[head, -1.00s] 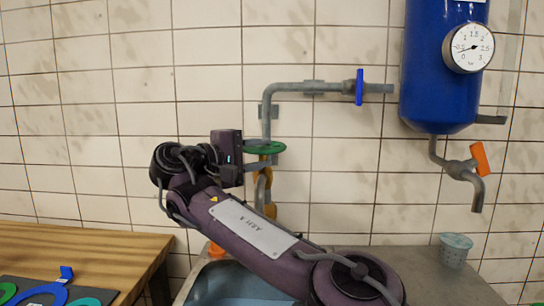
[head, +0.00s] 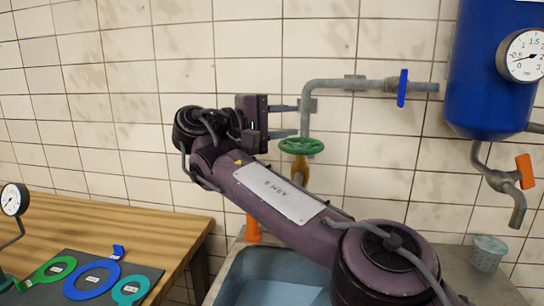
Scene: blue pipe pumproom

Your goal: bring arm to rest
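My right arm, marked "ARM R", reaches from the lower right up to the middle of the head view. Its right gripper (head: 291,121) points right, with two grey fingers apart and nothing between them. The fingers are in front of the wall pipe, a little above the green handwheel (head: 302,146). The lower finger looks close to the handwheel; I cannot tell whether they touch. My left gripper is not in view.
A grey pipe (head: 350,85) with a blue handwheel (head: 402,88) runs along the tiled wall. A blue tank (head: 490,80) hangs at right. Below are a sink (head: 238,272), a grey cup (head: 488,253) and a wooden table (head: 110,225) with coloured rings on a dark mat.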

